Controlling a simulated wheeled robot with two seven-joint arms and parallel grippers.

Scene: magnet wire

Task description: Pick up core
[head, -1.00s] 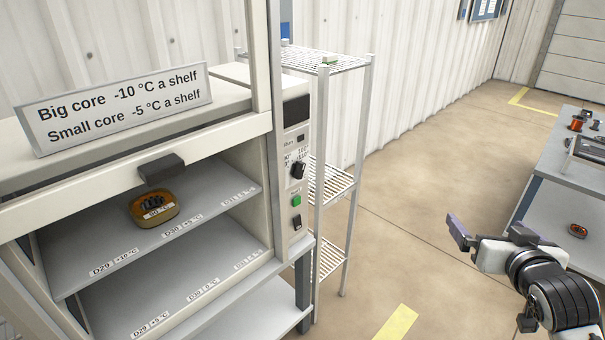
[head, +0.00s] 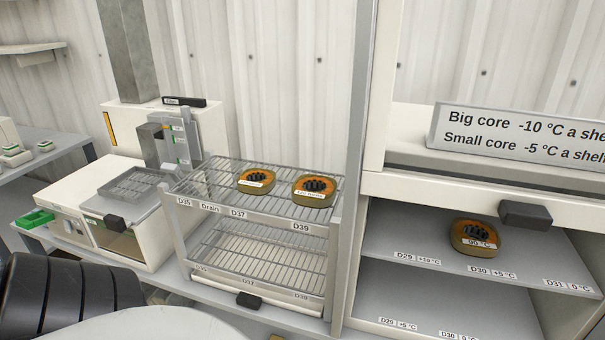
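Two orange-brown cores with dark centres and white labels sit on the upper wire shelf of the drain rack: a left core (head: 257,181) and a right core (head: 314,190). A third core (head: 474,238), labelled 90 °C, sits on the upper shelf of the open oven, near the D30 mark. Part of my arm fills the lower left corner, but neither gripper shows in the head view. No gripper is seen at any core.
The drain rack (head: 251,212) has a lower wire shelf that looks empty. The oven (head: 385,262) stands to its right, with a sign (head: 520,137) on top. A white machine (head: 120,200) with a wire basket and a green tray (head: 35,219) stand left.

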